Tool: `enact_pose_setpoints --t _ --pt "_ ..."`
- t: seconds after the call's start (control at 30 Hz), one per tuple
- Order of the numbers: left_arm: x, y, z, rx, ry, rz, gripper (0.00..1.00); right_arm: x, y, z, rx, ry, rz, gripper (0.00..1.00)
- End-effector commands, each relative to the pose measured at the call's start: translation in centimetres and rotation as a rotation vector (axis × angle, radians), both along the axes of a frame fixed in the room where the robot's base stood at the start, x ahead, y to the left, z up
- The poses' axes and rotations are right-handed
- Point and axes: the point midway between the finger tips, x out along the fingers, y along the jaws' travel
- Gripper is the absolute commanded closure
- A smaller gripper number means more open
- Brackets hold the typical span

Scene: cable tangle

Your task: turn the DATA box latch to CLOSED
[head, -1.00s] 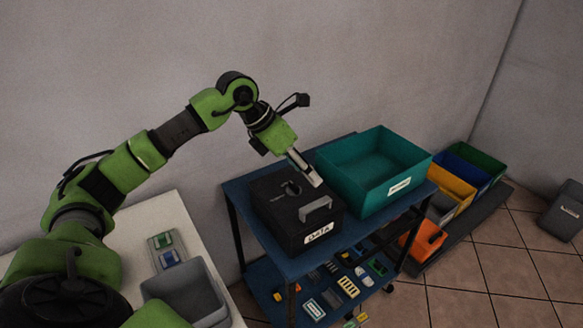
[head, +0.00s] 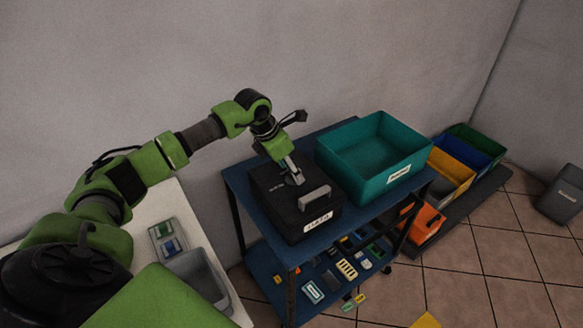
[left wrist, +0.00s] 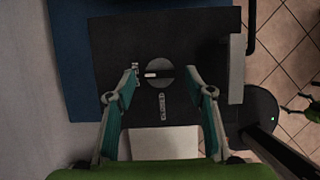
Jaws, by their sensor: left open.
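The black DATA box (head: 265,199) stands on the blue cart, with a grey handle (head: 314,197) on its lid and a white DATA label on its front. In the left wrist view its round grey latch (left wrist: 160,66) sits in the lid, with its bar lying across the picture and a white mark at its left end, towards small lettering too small to read. The word CLOSED (left wrist: 163,107) is below the latch. My left gripper (head: 294,180) is over the lid, open, its fingers (left wrist: 163,76) on either side of the latch. Contact cannot be told.
A teal bin (head: 333,167) stands beside the box on the cart (head: 238,182). Several small parts lie on the lower shelf. A grey tub (head: 222,290) is on the white table at left. Coloured bins (head: 455,165) stand on the right; the wall is close behind.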

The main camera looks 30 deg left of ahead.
Motion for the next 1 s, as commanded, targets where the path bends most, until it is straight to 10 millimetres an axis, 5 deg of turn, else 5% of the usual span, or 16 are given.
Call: enact_pose_setpoints --t 0.43,0.6,1.0 --pt "0.4 -0.2 -1.2 0.0 0.0 0.0 0.51 -0.7 0.4 0.2 0.004 0.01 -0.001 0.17" --pt "0.4 -0.2 -1.2 0.0 -0.001 0.0 0.9 -1.0 -0.1 0.2 -0.003 0.016 0.001 0.17" --pt "0.4 -0.3 -1.2 0.0 -0.001 0.044 0.9 -1.0 -0.3 0.0 -0.005 0.015 0.003 0.17"
